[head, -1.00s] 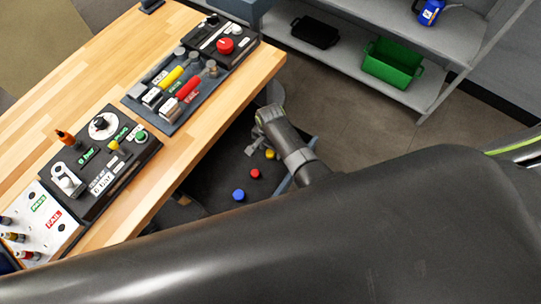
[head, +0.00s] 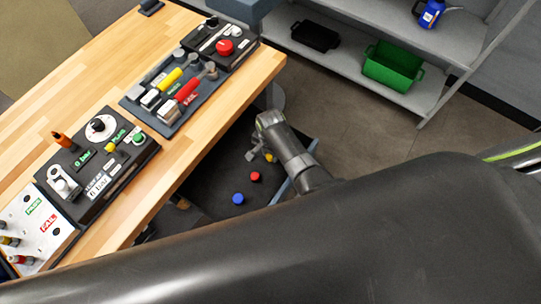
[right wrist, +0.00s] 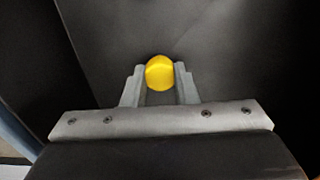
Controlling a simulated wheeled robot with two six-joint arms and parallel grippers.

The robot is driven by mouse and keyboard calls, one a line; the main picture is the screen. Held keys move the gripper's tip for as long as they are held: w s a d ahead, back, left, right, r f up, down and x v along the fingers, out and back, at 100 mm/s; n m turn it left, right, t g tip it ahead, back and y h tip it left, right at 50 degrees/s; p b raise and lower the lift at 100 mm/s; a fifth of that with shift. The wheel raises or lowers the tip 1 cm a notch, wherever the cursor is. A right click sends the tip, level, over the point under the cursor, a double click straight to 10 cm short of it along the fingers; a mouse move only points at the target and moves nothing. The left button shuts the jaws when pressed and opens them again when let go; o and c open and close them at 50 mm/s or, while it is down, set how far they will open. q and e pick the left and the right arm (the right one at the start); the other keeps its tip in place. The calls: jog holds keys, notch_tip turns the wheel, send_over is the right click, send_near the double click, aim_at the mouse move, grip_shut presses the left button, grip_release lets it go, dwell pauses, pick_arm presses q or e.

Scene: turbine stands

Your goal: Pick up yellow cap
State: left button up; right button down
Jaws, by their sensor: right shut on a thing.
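The yellow cap (right wrist: 160,73) is between the fingertips of my right gripper (right wrist: 160,82) in the right wrist view, and the gripper is shut on it. In the head view the right gripper (head: 258,154) is low inside a dark open bin (head: 212,178) beside the workbench, with a bit of the yellow cap (head: 271,158) showing by its fingers. I cannot tell whether the cap still touches the bin floor. My left gripper is not in view.
A red cap (head: 255,177) and a blue cap (head: 238,198) lie in the bin. The wooden workbench (head: 190,125) at left carries control panels with levers and knobs. A grey shelf (head: 380,85) behind holds a green crate (head: 392,65) and a black tray (head: 315,34).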

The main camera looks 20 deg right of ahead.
jog(key=shift+r, duration=0.1)
notch_tip(320, 180, up, 10)
dwell(0.8)
jog(key=c, duration=1.7)
grip_release()
grip_shut()
